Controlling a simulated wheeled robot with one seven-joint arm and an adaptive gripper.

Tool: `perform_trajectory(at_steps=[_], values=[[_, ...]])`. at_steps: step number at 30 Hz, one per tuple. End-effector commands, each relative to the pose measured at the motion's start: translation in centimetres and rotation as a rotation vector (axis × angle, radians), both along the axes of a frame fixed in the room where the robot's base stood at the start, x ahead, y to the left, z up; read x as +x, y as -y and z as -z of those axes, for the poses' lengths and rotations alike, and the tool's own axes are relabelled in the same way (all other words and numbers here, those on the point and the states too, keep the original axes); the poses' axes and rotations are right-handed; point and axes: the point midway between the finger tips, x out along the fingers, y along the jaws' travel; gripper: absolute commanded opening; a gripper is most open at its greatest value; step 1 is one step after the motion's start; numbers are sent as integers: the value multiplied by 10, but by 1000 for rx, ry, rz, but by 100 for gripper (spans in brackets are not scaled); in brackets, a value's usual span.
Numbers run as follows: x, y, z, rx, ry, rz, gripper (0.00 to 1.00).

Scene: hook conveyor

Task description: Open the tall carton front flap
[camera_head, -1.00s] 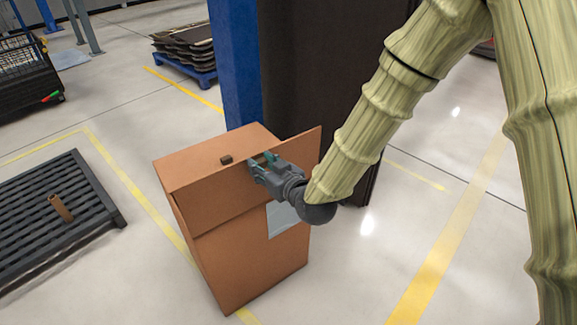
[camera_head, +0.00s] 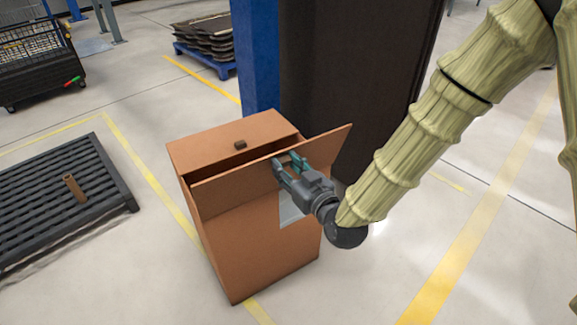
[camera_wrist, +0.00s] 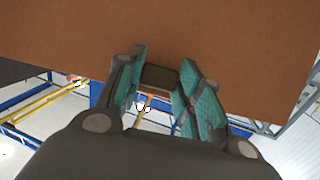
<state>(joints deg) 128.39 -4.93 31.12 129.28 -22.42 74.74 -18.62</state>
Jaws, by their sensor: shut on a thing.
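The tall brown carton (camera_head: 262,250) stands upright on the floor in the head view. Its front flap (camera_head: 240,188) is tilted outward at the top, with a dark gap between it and the carton's top panel (camera_head: 215,139). My gripper (camera_head: 284,164) is at the flap's upper edge, right of its middle. In the wrist view, my gripper (camera_wrist: 163,72) has its teal-padded fingers on either side of a small dark brown tab (camera_wrist: 160,78) at the edge of the flap (camera_wrist: 160,30) and is shut on it. The carton's inside is mostly hidden.
A small dark block (camera_head: 240,145) sits on the carton's top panel. A blue post (camera_head: 256,60) and a dark panel (camera_head: 345,80) stand close behind. A black slatted pallet (camera_head: 110,165) with a brown tube (camera_head: 74,188) lies left. Floor to the right is clear.

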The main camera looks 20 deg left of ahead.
Motion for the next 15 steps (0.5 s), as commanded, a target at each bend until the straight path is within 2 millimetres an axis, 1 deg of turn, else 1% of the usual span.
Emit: perform_trajectory(at_steps=[1,5,6,8,9,15], values=[[-3,0,6,-8,-10,-4,0],[-3,0,6,-8,-10,-4,0],[-3,0,6,-8,-10,-4,43],[-2,0,5,-6,-8,-3,54],[-2,0,4,-5,-7,-3,57],[-1,0,2,-2,-3,-1,57]])
